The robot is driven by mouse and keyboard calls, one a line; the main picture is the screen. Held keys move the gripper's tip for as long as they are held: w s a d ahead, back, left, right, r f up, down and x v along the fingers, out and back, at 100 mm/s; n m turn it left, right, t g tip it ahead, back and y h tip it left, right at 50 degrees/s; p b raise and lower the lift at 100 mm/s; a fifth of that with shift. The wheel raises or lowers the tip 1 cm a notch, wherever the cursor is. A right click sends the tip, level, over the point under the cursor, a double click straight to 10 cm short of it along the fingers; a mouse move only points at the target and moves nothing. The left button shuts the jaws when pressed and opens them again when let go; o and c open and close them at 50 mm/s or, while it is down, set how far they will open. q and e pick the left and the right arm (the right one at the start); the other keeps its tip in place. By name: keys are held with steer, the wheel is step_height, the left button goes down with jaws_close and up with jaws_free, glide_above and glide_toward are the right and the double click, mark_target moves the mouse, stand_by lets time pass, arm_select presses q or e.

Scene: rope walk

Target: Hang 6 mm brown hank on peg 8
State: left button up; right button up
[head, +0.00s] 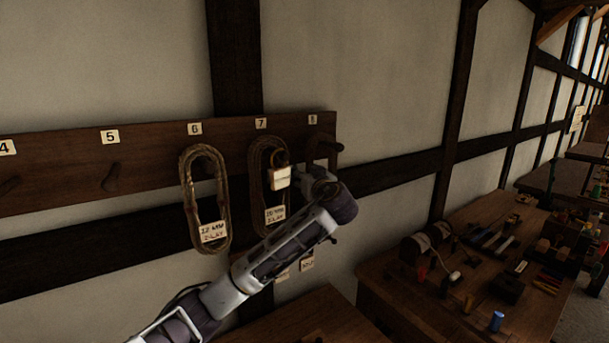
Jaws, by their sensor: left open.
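Peg 8 is at the right end of the wooden peg board (70,172), under the number plate 8 (312,119). A dark brown arched shape (323,140) shows at peg 8, just above my gripper. It looks like the top of a hank over the peg, but I cannot tell its size. My left gripper (322,172) is open right in front of and below peg 8, and it hides what hangs there. Whether it touches the brown shape I cannot tell. A small tag (307,264) shows below my arm; its text is unreadable. My right gripper is not in view.
A tan hank (187,190) tagged 12 mm hangs on peg 6. A darker hank (254,165) hangs on peg 7, with a white-tagged small item (280,178) before it. Peg 5 (111,177) is bare. A cluttered workbench (405,300) stands at right.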

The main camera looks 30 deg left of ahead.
arm_select(q)
steer(key=v, duration=1.1)
steer(key=shift+s+f, duration=0.15)
steer(key=shift+f, duration=0.05)
stand_by(0.5)
